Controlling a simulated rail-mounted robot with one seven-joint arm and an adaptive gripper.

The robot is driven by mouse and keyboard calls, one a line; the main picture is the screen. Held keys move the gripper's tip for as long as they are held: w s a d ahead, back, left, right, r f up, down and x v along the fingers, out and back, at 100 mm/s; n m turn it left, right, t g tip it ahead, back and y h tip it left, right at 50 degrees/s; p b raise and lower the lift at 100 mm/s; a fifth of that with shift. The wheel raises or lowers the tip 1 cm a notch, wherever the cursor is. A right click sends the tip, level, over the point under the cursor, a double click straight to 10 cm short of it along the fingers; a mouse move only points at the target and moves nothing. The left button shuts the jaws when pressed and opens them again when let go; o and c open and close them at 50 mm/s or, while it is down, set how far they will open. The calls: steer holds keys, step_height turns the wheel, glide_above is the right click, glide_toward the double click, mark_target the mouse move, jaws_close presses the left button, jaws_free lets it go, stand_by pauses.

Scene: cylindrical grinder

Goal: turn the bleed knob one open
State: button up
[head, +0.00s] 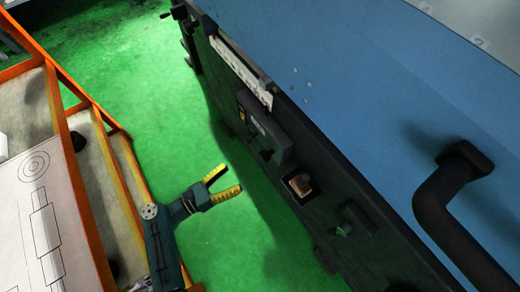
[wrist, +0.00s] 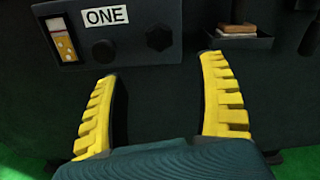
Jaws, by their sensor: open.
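A dark panel with a white label reading ONE (wrist: 106,16) faces my gripper in the wrist view. Below the label is a small round dark knob (wrist: 104,52). To its right is a larger faceted dark knob (wrist: 158,38); I cannot tell for certain which one is the bleed knob. The panel (head: 268,137) shows on the machine's side in the head view. My gripper (head: 231,179) has yellow ridged fingers, spread apart and empty. In the wrist view my gripper (wrist: 158,68) points at the panel, its fingertips below the faceted knob, which lies between them sideways.
A yellow-and-white gauge (wrist: 61,40) sits left of the label. A small tray with a brown block (wrist: 238,29) juts out at the right. The blue machine cover (head: 350,80) has a large black handle (head: 445,195). Orange-framed shelving (head: 75,150) stands left, with green floor (head: 140,90) between.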

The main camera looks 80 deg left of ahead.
mark_target(261, 159)
steer(key=b+x, duration=0.3)
steer(key=x, duration=1)
steer(key=c, duration=1.2)
